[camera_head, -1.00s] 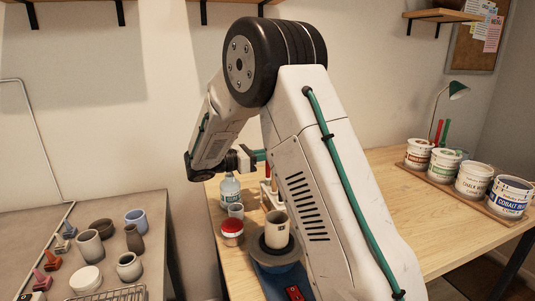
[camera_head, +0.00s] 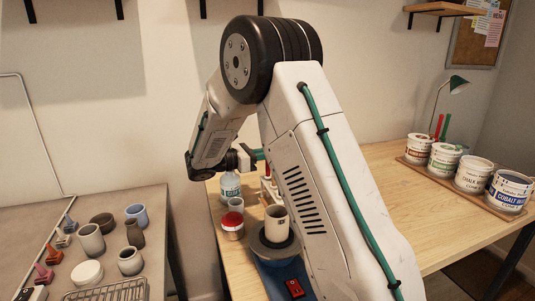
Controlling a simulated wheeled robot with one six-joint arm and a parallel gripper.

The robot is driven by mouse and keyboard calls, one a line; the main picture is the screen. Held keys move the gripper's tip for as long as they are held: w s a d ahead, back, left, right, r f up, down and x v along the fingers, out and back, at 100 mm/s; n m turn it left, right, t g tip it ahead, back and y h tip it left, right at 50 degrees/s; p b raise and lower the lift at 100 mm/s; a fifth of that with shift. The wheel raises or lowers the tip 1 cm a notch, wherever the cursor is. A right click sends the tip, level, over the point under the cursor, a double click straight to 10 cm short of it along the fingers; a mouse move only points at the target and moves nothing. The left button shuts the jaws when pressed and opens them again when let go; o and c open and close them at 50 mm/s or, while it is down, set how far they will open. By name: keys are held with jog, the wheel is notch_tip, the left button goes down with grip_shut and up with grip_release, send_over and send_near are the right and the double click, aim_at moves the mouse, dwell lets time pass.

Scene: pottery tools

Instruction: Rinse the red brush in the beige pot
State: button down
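A beige pot (camera_head: 277,225) stands upright on the dark wheel head of a blue pottery wheel (camera_head: 275,270). Behind it, a pale holder (camera_head: 268,195) is partly covered by my arm. A thin red-orange handle (camera_head: 267,170) shows above this holder, close to my gripper; I cannot tell if it is the red brush or whether it is held. My gripper (camera_head: 259,155) is over the back of the wooden table, behind the pot. Its fingers are mostly hidden by my arm.
A clear bottle (camera_head: 230,187), a grey cup (camera_head: 236,205) and a red-lidded jar (camera_head: 232,225) stand left of the wheel. Labelled paint tubs (camera_head: 472,175) line the right side. Several pots fill the grey table (camera_head: 40,230). The wooden table's middle right (camera_head: 400,205) is clear.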

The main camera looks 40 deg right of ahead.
jog(key=shift+f, duration=0.25)
dwell(0.5)
